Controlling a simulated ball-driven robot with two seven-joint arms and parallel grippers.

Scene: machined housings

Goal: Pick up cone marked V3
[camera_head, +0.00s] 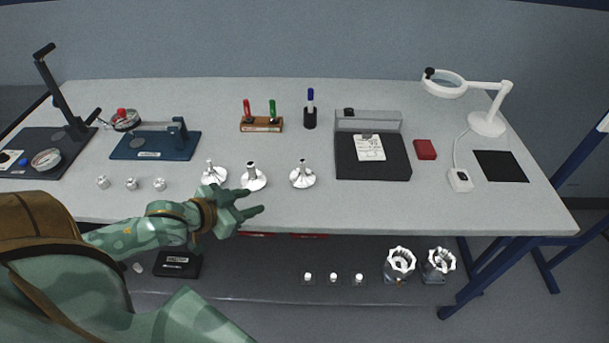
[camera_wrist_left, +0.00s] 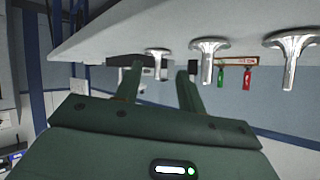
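Three shiny metal cones stand on the grey table in the head view: a left cone (camera_head: 214,174), a middle cone (camera_head: 253,177) and a right cone (camera_head: 302,176). Each has a wide round base and a narrow stem; no V3 marking is readable. My left gripper (camera_head: 252,202) is open and empty at the table's front edge, just in front of the middle cone. In the left wrist view, which is upside down, my open fingers (camera_wrist_left: 160,77) point toward the cones; the right cone (camera_wrist_left: 157,60) appears between them, with the middle cone (camera_wrist_left: 208,60) beside them. My right gripper is out of view.
Behind the cones stand a wooden marker holder (camera_head: 262,126) and a blue pen in a dark stand (camera_head: 310,118). Small metal knobs (camera_head: 131,184) lie to the left. A black platform (camera_head: 373,163) is on the right. The table front between the right cone and platform is clear.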

